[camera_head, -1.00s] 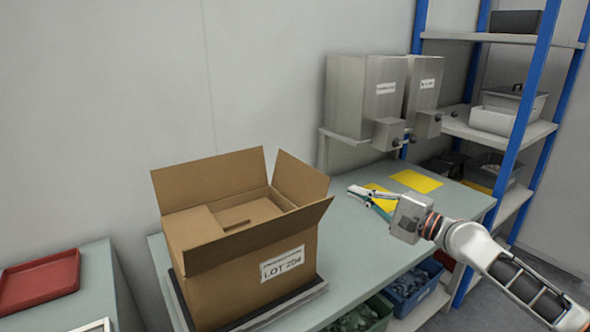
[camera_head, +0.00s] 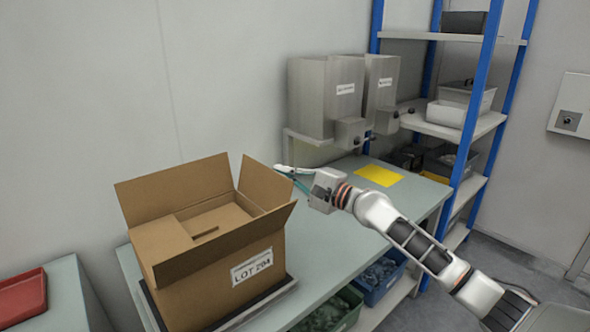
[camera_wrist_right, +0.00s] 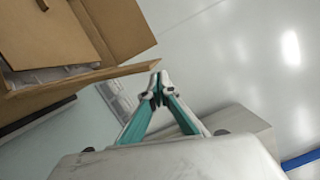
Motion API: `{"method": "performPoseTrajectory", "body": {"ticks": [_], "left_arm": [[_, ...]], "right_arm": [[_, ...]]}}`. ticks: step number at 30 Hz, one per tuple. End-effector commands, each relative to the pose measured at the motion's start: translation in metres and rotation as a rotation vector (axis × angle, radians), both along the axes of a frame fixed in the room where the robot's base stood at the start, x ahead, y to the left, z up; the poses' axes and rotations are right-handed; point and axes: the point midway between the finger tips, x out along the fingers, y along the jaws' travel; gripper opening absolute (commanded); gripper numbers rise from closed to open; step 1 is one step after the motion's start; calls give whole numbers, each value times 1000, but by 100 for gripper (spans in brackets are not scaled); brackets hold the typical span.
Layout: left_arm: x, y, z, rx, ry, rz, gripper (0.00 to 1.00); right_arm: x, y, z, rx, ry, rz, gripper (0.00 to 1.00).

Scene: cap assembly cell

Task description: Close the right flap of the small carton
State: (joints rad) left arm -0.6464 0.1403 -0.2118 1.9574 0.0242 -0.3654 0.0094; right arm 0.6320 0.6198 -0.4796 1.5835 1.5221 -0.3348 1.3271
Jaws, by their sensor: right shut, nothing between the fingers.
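The small carton (camera_head: 205,290), brown with a "LOT 204" label, stands on a dark-topped platform on the bench. Its right flap (camera_head: 264,184) stands up and leans outward. The back flap (camera_head: 175,190) is raised, the front flap (camera_head: 225,246) juts outward, and the left flap (camera_head: 160,246) looks folded inward. My right gripper (camera_head: 279,168) is shut and empty, just right of the right flap, with a small visible gap. In the right wrist view its fingertips (camera_wrist_right: 158,86) meet, and carton panels (camera_wrist_right: 112,28) fill the upper left. My left gripper is out of view.
Two grey dispensers (camera_head: 328,92) stand behind the bench (camera_head: 352,232). A yellow sheet (camera_head: 380,175) lies on the bench's right part. A blue-post shelf (camera_head: 452,120) stands at the right. A red tray (camera_head: 22,298) sits at the far left. Bins are below.

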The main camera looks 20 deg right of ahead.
Motion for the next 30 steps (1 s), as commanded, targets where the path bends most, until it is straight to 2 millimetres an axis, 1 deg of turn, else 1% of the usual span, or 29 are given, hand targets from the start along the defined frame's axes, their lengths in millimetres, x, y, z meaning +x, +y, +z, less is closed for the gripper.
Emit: {"method": "performPoseTrajectory", "body": {"ticks": [1, 6, 16, 20, 30], "left_arm": [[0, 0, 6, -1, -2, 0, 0], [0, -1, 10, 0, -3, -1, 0], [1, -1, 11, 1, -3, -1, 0], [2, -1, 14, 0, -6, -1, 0], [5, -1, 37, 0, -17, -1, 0]], "right_arm": [[-2, 5, 4, 1, 0, 2, 0], [-4, 10, 2, 0, 2, 1, 0], [-4, 11, 0, 0, 2, 1, 0], [-5, 12, 2, -8, -1, 1, 0], [-7, 18, 10, -106, -36, 0, 0]]}}
